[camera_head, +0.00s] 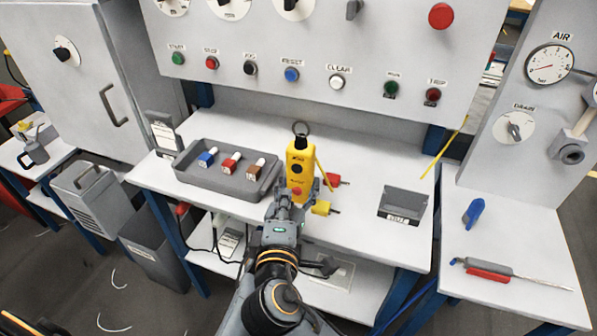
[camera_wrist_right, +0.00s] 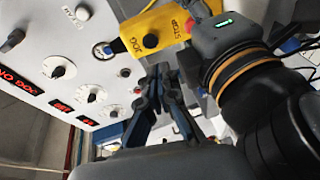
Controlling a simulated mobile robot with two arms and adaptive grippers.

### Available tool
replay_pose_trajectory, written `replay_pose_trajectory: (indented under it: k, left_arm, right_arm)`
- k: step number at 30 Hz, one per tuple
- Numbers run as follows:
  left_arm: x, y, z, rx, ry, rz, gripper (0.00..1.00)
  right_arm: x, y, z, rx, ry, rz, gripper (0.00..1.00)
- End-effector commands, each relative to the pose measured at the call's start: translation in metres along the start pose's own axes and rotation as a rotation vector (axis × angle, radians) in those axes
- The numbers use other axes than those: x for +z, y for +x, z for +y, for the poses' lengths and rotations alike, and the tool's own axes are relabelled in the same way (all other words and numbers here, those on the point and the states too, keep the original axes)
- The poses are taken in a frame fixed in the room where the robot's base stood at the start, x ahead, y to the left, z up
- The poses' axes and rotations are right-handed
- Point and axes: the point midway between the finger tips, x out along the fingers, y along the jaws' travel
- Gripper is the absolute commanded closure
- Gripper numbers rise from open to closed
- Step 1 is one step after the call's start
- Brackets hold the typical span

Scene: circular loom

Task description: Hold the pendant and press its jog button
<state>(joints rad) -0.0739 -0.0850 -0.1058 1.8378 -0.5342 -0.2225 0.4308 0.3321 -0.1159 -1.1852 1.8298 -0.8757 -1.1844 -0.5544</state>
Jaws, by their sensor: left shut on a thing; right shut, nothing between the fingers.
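The yellow pendant (camera_head: 301,160) stands upright above the middle of the workbench, with a ring at its top and a black and a red button on its face. My left gripper (camera_head: 292,204) is shut on its lower part, and the fingers are partly hidden by my arm. In the right wrist view the pendant (camera_wrist_right: 158,29) lies across the top. Its black jog button (camera_wrist_right: 150,41) is beside the JOG label, and its red stop button (camera_wrist_right: 190,25) is nearer my left gripper. My right gripper (camera_wrist_right: 159,71) is shut and empty, apart from the pendant in that picture.
A grey tray (camera_head: 222,187) with blue, red and brown-handled pieces lies left of the pendant. A red piece (camera_head: 334,180) and a yellow piece (camera_head: 321,208) are close on its right. A dark box (camera_head: 402,205) stands farther right. The button panel (camera_head: 330,60) rises behind.

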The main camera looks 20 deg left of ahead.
Motion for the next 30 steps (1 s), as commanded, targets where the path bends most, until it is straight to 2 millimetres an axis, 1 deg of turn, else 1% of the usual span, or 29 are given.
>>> replay_pose_trajectory:
  k: [1,6,12,17,30]
  left_arm:
    - [0.001,0.0,0.0,0.0,0.0,-0.002,1.0]
    - [0.001,0.0,0.0,0.0,0.0,-0.002,1.0]
    - [0.001,0.0,0.0,0.0,0.0,-0.002,1.0]
    - [0.001,0.0,0.0,0.0,0.0,-0.002,1.0]
    - [0.001,0.0,0.0,0.0,0.0,-0.002,1.0]
  right_arm:
    - [0.002,0.007,0.001,0.001,-0.002,-0.002,1.0]
    - [0.007,0.025,0.004,0.001,-0.002,-0.002,1.0]
    - [0.011,0.04,0.006,-0.001,0.0,-0.001,1.0]
    - [0.011,0.043,0.006,-0.001,0.0,0.0,1.0]
    - [0.011,0.042,0.006,-0.001,0.001,0.0,1.0]
